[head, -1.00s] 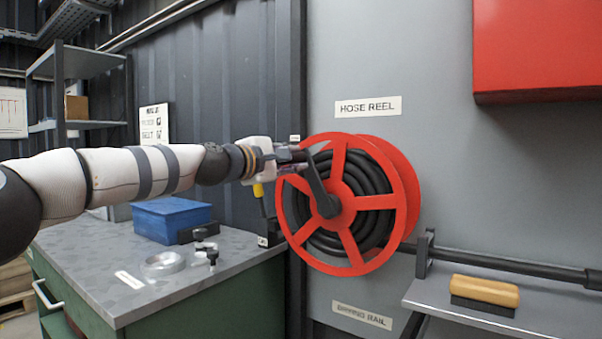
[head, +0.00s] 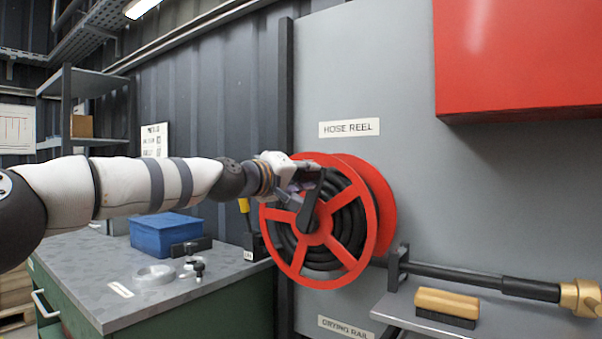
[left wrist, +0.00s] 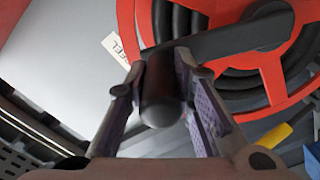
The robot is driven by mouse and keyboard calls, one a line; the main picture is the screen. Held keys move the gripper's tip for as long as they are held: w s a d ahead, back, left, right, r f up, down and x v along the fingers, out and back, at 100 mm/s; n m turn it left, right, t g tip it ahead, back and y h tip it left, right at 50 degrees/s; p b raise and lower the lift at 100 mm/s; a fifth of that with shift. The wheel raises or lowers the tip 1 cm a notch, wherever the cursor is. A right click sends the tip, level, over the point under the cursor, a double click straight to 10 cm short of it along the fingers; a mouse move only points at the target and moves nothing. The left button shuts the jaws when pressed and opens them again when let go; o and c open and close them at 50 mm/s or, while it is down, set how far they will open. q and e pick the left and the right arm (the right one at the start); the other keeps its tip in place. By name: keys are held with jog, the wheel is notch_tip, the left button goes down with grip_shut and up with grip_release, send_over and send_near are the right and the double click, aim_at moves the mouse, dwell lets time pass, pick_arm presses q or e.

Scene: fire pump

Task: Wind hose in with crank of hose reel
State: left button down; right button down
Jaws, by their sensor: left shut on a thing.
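The red hose reel (head: 299,251) is mounted on the grey wall panel, with black hose (head: 347,222) wound on it. Its dark crank arm (head: 311,208) runs from the hub up to the upper part of the rim. My left gripper (head: 308,176) is at the outer end of the crank. In the left wrist view its two fingers are shut on the dark crank handle (left wrist: 160,92), one finger on each side. The crank arm also shows there (left wrist: 225,40), across the red spokes. My right gripper is in neither view.
The hose runs right along the drying rail to a brass nozzle (head: 581,298). A wooden brush (head: 447,304) lies on the shelf below. A green bench (head: 75,262) at left holds a blue box (head: 165,234) and small fittings. A red cabinet (head: 520,60) hangs upper right.

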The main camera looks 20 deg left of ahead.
pick_arm(q)
jog(key=shift+s+d+f+m, duration=0.15)
jog(key=shift+s+d+m, duration=0.1)
jog(key=shift+d+m, duration=0.35)
jog(key=c, duration=1.4)
grip_release()
jog(key=shift+o, duration=0.2)
jog(key=shift+d+f, duration=0.1)
jog(key=shift+f, duration=0.05)
jog(key=shift+a, duration=0.2)
